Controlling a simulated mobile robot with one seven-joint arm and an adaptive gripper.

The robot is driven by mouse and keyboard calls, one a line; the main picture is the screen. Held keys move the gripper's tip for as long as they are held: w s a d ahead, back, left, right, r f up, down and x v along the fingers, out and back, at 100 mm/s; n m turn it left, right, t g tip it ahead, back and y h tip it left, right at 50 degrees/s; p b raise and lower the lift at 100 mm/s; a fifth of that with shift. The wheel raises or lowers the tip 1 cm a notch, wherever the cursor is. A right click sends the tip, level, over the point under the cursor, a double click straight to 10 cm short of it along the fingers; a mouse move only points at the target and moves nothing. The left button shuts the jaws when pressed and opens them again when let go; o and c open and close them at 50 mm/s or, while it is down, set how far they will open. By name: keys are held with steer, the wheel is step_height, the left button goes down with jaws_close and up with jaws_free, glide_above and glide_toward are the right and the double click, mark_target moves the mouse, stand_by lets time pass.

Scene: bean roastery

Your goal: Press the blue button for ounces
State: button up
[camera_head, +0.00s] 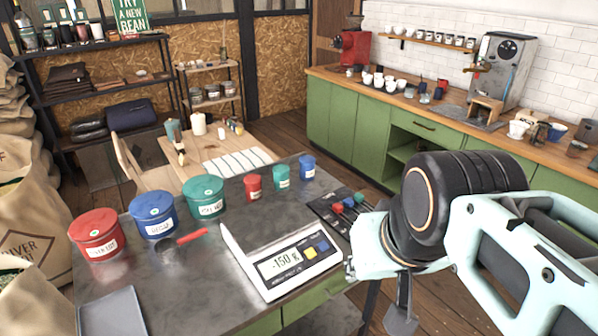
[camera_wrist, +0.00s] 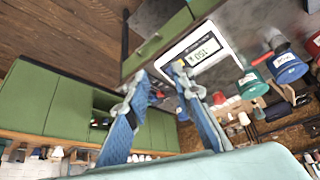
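The scale (camera_head: 285,262) stands near the front edge of the metal table, its display reading -150 g. Its yellow button (camera_head: 310,252) and blue button (camera_head: 321,242) sit right of the display, the blue one farther back. One fingertip overlaps the scale's edge in that picture; contact cannot be told. In the head view my arm is right of the scale, and the gripper is mostly hidden.
Red (camera_head: 98,238), blue (camera_head: 153,215) and green (camera_head: 205,196) tins stand left of the scale, with a red-handled scoop (camera_head: 192,236) before them. Smaller tins stand behind. A dark tray with coloured-top items (camera_head: 345,207) lies behind the scale. A grey tray (camera_head: 110,314) lies front left.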

jaws_close()
stand_by(1.1)
